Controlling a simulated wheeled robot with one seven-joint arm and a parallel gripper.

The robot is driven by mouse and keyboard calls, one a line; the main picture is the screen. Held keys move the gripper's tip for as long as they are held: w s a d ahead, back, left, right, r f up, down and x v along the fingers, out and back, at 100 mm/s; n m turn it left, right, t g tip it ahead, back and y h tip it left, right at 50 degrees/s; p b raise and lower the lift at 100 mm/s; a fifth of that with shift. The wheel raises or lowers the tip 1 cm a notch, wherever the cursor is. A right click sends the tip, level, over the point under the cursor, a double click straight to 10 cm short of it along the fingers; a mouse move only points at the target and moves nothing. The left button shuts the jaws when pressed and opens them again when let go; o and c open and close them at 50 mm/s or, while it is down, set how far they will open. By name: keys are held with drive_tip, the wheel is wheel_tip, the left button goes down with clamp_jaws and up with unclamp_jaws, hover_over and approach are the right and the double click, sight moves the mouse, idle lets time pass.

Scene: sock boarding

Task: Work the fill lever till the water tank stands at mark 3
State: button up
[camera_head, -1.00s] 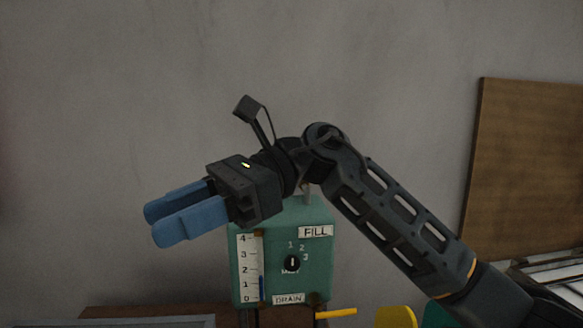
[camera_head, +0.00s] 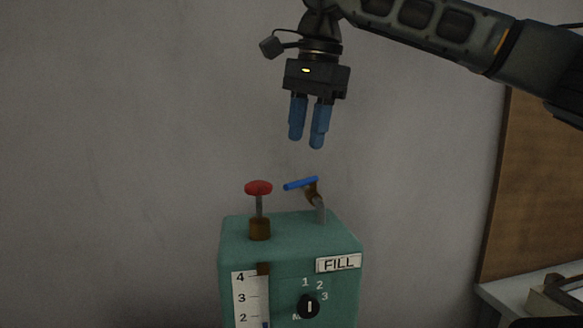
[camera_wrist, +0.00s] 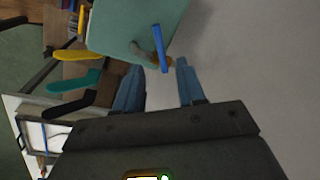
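The teal water tank (camera_head: 237,262) stands below my gripper in the head view. Its white gauge strip (camera_head: 250,299) shows marks 4, 3 and 2; the top of a blue level line (camera_head: 265,324) shows slightly below mark 2, and the lower strip is out of frame. The blue-handled fill lever (camera_head: 301,184) sits on a bent pipe on the tank's top, above the FILL label; it also shows in the wrist view (camera_wrist: 159,48). My gripper (camera_head: 307,143) hangs fingers down above the lever, apart from it. Its blue fingers are spread and empty.
A red knob (camera_head: 258,188) on a stem stands left of the lever. A black dial (camera_head: 308,306) with numbers is on the tank's front. A brown board (camera_head: 535,190) leans at the right. Yellow (camera_wrist: 75,55) and teal shapes lie beside the tank in the wrist view.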

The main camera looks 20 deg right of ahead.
sight(300, 183)
drive_tip(key=f, duration=0.2)
drive_tip(key=w+f, duration=0.1)
drive_tip(key=f, duration=0.4)
drive_tip(key=shift+w+a+f, duration=0.2)
drive_tip(key=shift+a+f, duration=0.05)
drive_tip(key=shift+a, duration=0.1)
clamp_jaws()
idle(0.4)
